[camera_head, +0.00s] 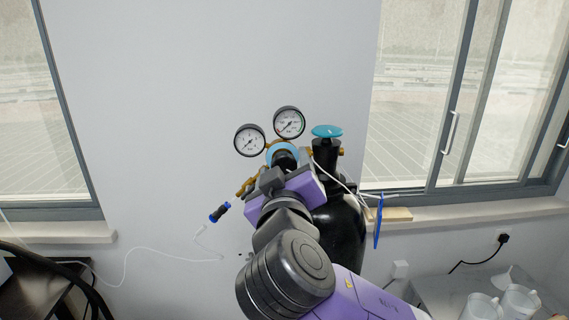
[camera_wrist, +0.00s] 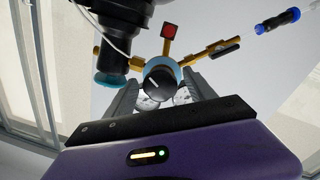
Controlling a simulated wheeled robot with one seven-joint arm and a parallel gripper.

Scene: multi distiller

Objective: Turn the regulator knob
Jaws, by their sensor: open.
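The regulator knob (camera_wrist: 160,80) is a dark round cap with a white line, set in a light blue ring on a brass body. In the head view the blue ring (camera_head: 282,149) shows below two round gauges (camera_head: 289,122), with the knob mostly hidden behind my gripper (camera_head: 284,170). In the wrist view my gripper (camera_wrist: 160,92) is open, with one grey finger on each side of the knob. I cannot tell whether either finger touches it.
A black gas cylinder (camera_head: 343,235) with a blue handwheel (camera_head: 326,132) stands close on the right. A thin white hose (camera_head: 150,251) hangs by the wall. A blue-and-black connector (camera_head: 220,212) sits left of the regulator. White jugs (camera_head: 520,300) stand at lower right.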

